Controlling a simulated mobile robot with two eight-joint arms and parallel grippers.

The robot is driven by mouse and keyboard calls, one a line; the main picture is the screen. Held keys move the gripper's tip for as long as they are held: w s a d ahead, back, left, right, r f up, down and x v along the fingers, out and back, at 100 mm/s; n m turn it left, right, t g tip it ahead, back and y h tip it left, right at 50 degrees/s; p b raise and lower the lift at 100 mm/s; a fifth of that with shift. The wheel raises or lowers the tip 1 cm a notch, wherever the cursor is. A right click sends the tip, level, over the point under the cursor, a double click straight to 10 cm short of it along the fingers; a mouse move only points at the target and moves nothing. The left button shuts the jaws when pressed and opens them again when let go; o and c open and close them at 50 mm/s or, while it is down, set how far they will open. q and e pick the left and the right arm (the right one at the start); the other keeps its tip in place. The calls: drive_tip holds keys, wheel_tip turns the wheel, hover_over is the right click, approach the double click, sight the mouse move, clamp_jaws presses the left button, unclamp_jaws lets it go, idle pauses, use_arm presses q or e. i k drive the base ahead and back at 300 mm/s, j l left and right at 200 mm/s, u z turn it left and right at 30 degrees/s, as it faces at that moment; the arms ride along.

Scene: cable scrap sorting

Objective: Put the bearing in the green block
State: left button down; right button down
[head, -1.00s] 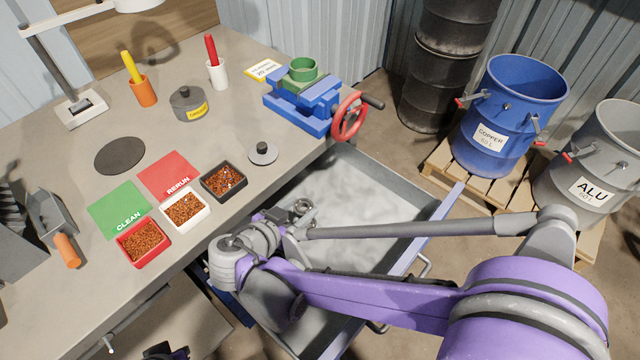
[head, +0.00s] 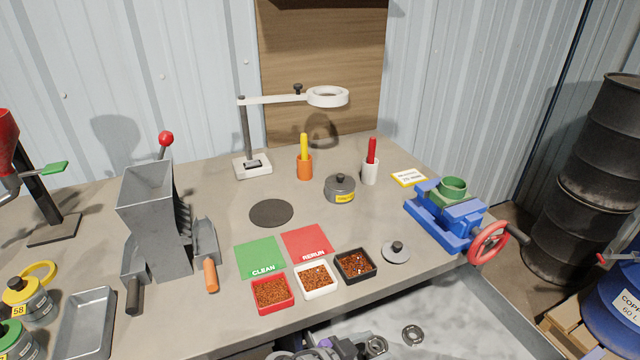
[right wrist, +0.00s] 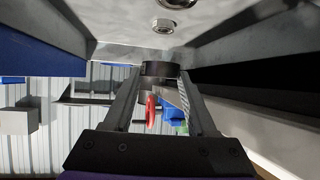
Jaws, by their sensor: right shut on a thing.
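The green block (head: 439,198) is clamped in the blue vise (head: 430,225) at the bench's right end. A round green collar with an open top stands on it. My right gripper (head: 362,347) is low over the open drawer at the bottom edge of the head view, partly cut off. In the right wrist view its fingers are shut on a dark-sided round piece (right wrist: 160,69), which looks like the bearing, held at the fingertips. Its face is hidden there. My left gripper is out of view.
A loose metal ring (head: 412,334) lies in the drawer; a nut-like piece (right wrist: 163,25) shows in the right wrist view. A grey lid (head: 396,252) and granule trays (head: 355,265) line the bench's front edge.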

sight(452, 193)
drive_tip(key=k+j, duration=0.15)
drive_tip(key=j, duration=0.25)
drive_tip(key=k+j, duration=0.2)
drive_tip(key=j, duration=0.2)
drive_tip(key=k+j, duration=0.15)
drive_tip(key=j, duration=0.2)
drive_tip(key=k+j, duration=0.2)
drive_tip(key=j, duration=0.2)
